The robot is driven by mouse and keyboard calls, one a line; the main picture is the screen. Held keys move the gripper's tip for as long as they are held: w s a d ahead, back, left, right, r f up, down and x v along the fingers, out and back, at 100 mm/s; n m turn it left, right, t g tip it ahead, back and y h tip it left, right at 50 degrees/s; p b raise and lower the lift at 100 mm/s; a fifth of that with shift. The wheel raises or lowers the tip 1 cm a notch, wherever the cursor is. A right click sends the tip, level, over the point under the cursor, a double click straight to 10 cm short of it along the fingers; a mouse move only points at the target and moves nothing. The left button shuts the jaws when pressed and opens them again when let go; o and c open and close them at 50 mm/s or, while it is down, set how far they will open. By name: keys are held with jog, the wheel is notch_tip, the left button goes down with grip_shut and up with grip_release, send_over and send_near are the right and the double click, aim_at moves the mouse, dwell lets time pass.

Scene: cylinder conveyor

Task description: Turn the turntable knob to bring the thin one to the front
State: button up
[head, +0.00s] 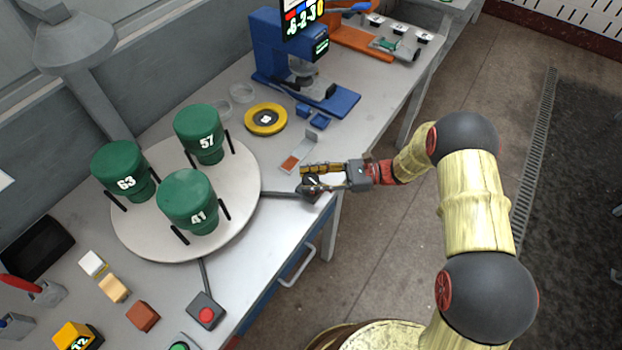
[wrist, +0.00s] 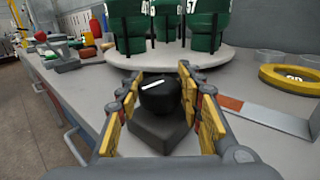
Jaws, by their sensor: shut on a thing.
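The turntable (head: 245,205) is a pale round disc on the bench. It bears three dark green tapered cylinders, 63 (head: 122,168), 57 (head: 202,130) and 41 (head: 190,203), each between black posts. 41 is nearest the bench's front edge; I cannot tell which is the thin one. The black turntable knob (wrist: 160,96) has a white line and sits on a dark square base (wrist: 158,134) at the bench edge, linked to the turntable by a bar. My gripper (head: 318,178) is at the knob, its yellow-padded fingers shut around it, one on each side in the wrist view.
A red button box (head: 206,311) stands near the front edge. A yellow ring (head: 265,119) and a blue machine (head: 290,65) stand behind the knob. Small blocks (head: 114,288) lie at the lower left. Open floor (head: 375,240) lies beyond the bench edge.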

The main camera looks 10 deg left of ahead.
jog(key=shift+g, duration=0.3)
dwell(1.3)
jog(key=o, duration=1.1)
jog(key=v, duration=1.2)
jog(key=shift+r, duration=0.15)
